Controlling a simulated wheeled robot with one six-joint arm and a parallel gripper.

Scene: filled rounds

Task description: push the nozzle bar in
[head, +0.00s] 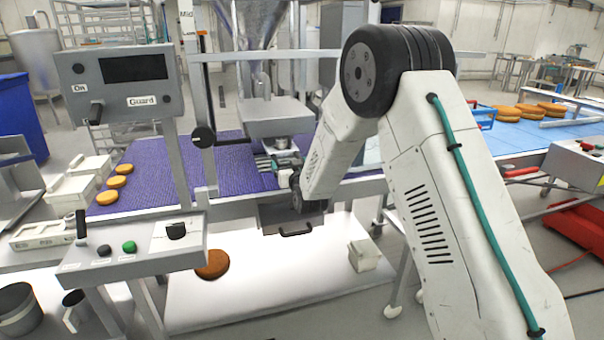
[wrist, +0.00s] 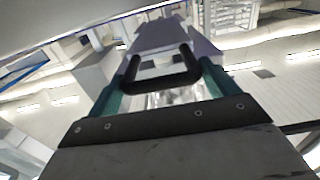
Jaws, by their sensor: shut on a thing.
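The nozzle bar (wrist: 172,35) shows in the wrist view as a pale grey block with a dark loop handle (wrist: 160,82) at its near end. My gripper (wrist: 162,78) has its teal fingers on both sides of the handle and is shut on it. In the head view my gripper (head: 282,172) is at the front of the depositor head (head: 277,118), above the purple belt. The bar is too small and too covered there to tell how far in it sits.
A control panel (head: 120,85) with a Guard lever stands at the left. The purple conveyor (head: 150,165) carries several round cakes. A grey tray with a dark handle (head: 296,231) hangs below my gripper. A brown cake (head: 212,264) and a white block (head: 363,255) lie on the white surface.

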